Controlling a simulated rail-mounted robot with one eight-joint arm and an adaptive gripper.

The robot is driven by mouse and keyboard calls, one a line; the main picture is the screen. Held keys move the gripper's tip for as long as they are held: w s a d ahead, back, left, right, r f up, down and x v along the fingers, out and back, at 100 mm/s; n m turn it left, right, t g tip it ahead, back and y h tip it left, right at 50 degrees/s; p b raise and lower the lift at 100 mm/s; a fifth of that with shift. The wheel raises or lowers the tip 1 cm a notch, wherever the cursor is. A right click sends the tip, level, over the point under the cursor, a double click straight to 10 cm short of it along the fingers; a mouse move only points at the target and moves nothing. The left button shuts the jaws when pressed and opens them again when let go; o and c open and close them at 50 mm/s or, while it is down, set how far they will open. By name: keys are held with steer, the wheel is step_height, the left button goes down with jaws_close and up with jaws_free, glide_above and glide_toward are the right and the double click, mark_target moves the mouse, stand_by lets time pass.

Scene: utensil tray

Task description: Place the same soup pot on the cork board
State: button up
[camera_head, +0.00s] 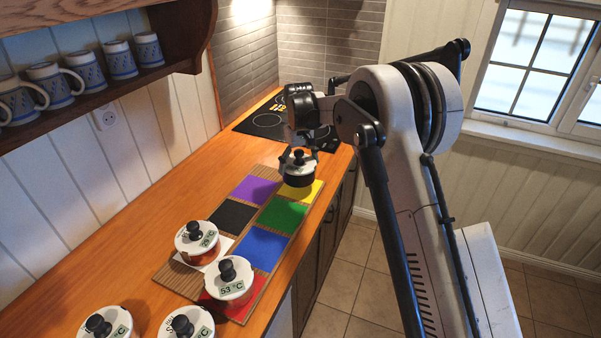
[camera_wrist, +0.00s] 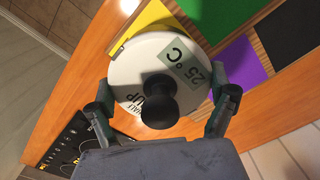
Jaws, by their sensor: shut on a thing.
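My gripper (camera_head: 299,160) is shut on a soup pot (camera_head: 299,178) with a white lid, black knob and dark body. In the wrist view the two fingers flank the lid (camera_wrist: 125,72), whose label reads 25 °C and whose printed text is partly hidden. The pot is upright at the far end of the brown striped board (camera_head: 263,207), overlapping the yellow square (camera_head: 302,190). I cannot tell whether its base touches the board. Two other lidded pots stand nearer on the board: one around the white square (camera_head: 197,241), one on the red square (camera_head: 232,279), labelled 53 °C.
Purple (camera_head: 254,189), black (camera_head: 230,217), green (camera_head: 281,215) and blue (camera_head: 262,248) squares are bare. Two more pots (camera_head: 187,324) stand at the near counter edge. A black cooktop (camera_head: 262,122) lies behind. A shelf of mugs (camera_head: 88,68) hangs at left.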

steer(key=shift+w+d+f, duration=0.25)
steer(key=shift+f+p, duration=0.5)
steer(key=shift+f, duration=1.45)
steer(key=shift+f, duration=0.2)
steer(key=o, duration=1.3)
steer(key=shift+r, duration=0.1)
steer(key=shift+r, duration=0.15)
